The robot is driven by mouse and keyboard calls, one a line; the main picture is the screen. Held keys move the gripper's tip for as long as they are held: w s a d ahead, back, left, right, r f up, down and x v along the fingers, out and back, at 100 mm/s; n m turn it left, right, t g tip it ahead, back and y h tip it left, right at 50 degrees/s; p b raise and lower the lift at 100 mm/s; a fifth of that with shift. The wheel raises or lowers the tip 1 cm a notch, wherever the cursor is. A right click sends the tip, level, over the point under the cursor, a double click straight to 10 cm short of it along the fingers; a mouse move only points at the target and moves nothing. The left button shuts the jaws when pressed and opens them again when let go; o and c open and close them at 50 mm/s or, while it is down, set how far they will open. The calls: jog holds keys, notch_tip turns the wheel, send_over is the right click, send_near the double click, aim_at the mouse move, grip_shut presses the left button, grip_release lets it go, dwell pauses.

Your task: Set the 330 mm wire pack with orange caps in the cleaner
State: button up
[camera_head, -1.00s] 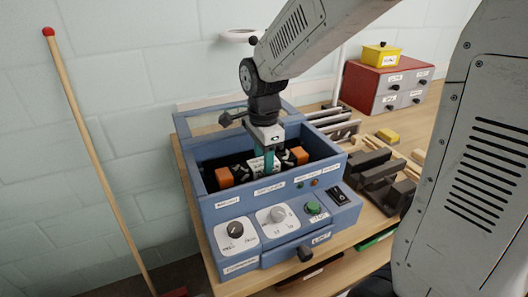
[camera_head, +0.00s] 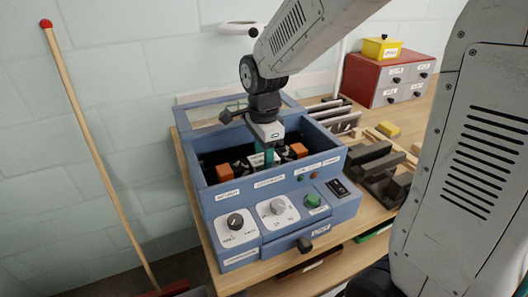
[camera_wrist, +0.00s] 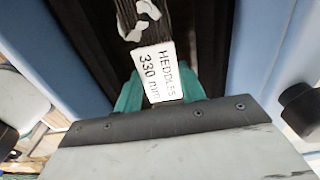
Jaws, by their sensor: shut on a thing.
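The blue cleaner (camera_head: 255,225) stands on the bench with its lid (camera_head: 232,119) open at the back. The wire pack's orange caps show at the left (camera_head: 224,174) and right (camera_head: 299,150), inside the open well. My gripper (camera_head: 265,155) reaches down into the well and is shut on the pack at its middle. In the wrist view, the pack's white label (camera_wrist: 158,73) reads "HEDDLES 330 mm" and sits between the teal fingers (camera_wrist: 165,95). The pack lies along the well. I cannot tell whether it touches the bottom.
Dark blocks (camera_head: 375,165) and a yellow block (camera_head: 388,129) lie right of the cleaner. A wooden pole (camera_head: 90,150) leans on the wall at left.

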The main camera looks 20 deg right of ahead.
jog(key=o, duration=1.4)
notch_tip(320, 180, up, 8)
jog(key=shift+f, duration=0.15)
jog(key=shift+s+n, duration=0.1)
jog(key=shift+n, duration=0.7)
jog(key=s+n, duration=0.2)
jog(key=n, duration=0.1)
jog(key=s+n, duration=0.2)
jog(key=s, duration=0.1)
jog(key=s+d+n, duration=0.1)
jog(key=s+n, duration=0.1)
jog(key=n, duration=0.1)
jog(key=shift+s+n+g, duration=0.15)
jog(key=shift+n+g, duration=0.15)
jog(key=shift+g, duration=0.1)
jog(key=shift+s+d+r+n+t, duration=0.4)
jog(key=shift+s+n, duration=0.9)
jog(key=shift+s, duration=1.1)
jog(key=shift+s+d+r+n+t, duration=0.4)
jog(key=shift+s+n, duration=0.9)
jog(key=shift+s, duration=1.15)
jog(key=shift+s+d+r+n+t, duration=0.35)
jog(key=shift+s+n, duration=0.95)
jog(key=shift+s, duration=1.1)
